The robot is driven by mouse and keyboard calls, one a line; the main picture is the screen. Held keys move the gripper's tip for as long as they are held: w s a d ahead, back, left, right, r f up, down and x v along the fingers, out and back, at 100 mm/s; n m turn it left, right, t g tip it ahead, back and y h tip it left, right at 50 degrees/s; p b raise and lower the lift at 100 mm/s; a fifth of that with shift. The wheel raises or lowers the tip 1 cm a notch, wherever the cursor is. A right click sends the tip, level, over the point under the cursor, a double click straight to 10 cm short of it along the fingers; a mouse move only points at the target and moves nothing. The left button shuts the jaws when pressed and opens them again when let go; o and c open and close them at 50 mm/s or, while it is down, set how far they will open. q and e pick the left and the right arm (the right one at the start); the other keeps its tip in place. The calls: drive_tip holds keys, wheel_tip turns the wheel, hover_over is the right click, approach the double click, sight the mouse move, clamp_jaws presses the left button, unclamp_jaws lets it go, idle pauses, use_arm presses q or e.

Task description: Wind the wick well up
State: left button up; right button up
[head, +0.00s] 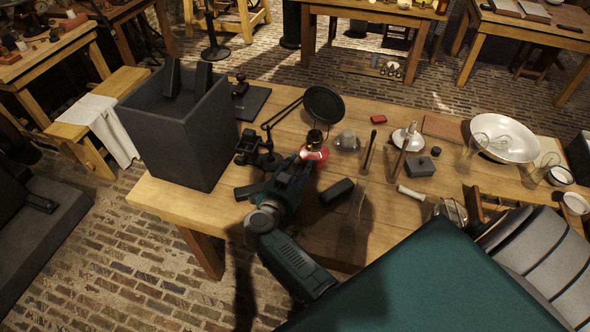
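A small red lamp (314,153) with a dark and brass-coloured top stands on the wooden table, left of the middle. Its wick and winding knob are too small to make out. My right gripper (298,163) is at the lamp's left side, its tip close against the red body. Whether it touches the lamp, and how its fingers stand, I cannot tell. My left gripper is not in view.
A large dark open box (180,135) stands at the table's left end. A round black disc on a jointed stand (323,104) rises just behind the lamp. A dark block (337,190), glass tubes and a white bowl (503,138) lie to the right.

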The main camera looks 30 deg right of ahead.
drive_tip(key=s+f+m+t+b, duration=0.1)
drive_tip(key=m+b, duration=0.2)
drive_tip(key=s+f+m+t+b, duration=0.1)
drive_tip(key=m+t+b, duration=0.1)
drive_tip(key=b, duration=0.1)
drive_tip(key=s+f+m+t+b, duration=0.1)
drive_tip(key=m+t+b, duration=0.1)
drive_tip(key=m+b, duration=0.1)
drive_tip(key=shift+s+a+f+m+y, duration=0.15)
drive_tip(key=shift+s+f+m+y, duration=0.05)
drive_tip(key=shift+s+m+y, duration=0.15)
idle(0.3)
